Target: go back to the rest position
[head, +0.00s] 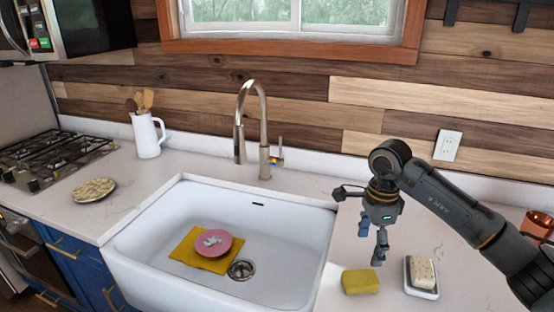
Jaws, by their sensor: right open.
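My right gripper (358,214) hangs from the arm that comes in from the right. It is open and empty, over the counter just right of the sink. A yellow sponge (361,282) lies on the counter below and in front of it, apart from the fingers. My left gripper is not in view.
The white sink (155,228) holds a yellow cloth (187,257) with a pink dish (224,249) on it. A tall faucet (264,120) stands behind. A soap bar (422,270) sits in a dish at right. A white jug (147,137) and a stove (50,150) are at left.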

